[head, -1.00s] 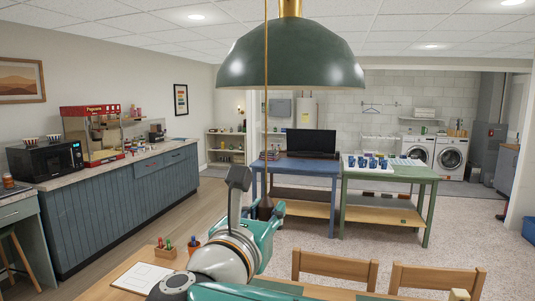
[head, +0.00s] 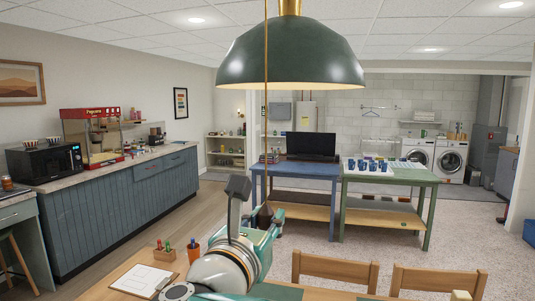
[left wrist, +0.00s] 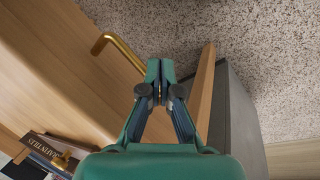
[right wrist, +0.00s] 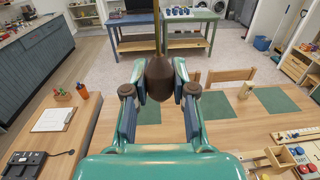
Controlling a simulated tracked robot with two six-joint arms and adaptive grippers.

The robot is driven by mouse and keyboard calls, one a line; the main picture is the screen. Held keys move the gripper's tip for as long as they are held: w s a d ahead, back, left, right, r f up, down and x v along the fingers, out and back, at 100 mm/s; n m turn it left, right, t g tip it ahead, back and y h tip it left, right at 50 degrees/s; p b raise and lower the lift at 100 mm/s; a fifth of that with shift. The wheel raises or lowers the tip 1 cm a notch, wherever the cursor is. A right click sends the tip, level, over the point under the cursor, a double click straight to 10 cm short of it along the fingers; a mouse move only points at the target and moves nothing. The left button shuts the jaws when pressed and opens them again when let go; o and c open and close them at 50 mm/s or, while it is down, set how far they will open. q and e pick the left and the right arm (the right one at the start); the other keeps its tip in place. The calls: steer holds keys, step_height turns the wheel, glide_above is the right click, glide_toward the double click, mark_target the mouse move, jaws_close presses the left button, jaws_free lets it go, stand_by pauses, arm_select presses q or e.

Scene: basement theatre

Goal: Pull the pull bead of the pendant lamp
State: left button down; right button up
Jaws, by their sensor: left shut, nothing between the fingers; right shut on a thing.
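The dark green pendant lamp (head: 290,52) hangs at the top of the head view, with a pale, warm strip along its lower rim. Its thin cord (head: 266,130) runs straight down in front of the shade to the dark brown pull bead (head: 264,214). My right gripper (right wrist: 159,76) is shut on the bead, which shows upright between its fingers in the right wrist view (right wrist: 159,80). My arm hides part of this in the head view. My left gripper (left wrist: 160,72) is shut and empty, seen only in the left wrist view, near wooden furniture with a brass handle (left wrist: 120,50).
A wooden table (right wrist: 230,130) with green mats, a clipboard (head: 143,280) and pen holders lies below my right gripper. Chairs (head: 335,268) stand at its far side. The blue table (head: 262,170) and green table (head: 415,178) are farther back, with open floor between.

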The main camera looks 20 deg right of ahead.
steer(key=shift+r, duration=0.2)
steer(key=shift+r+p, duration=0.75)
steer(key=shift+p, duration=0.25)
steer(key=o, duration=0.9)
steer(key=shift+c, duration=0.2)
steer(key=v, duration=0.8)
steer(key=shift+p, duration=0.3)
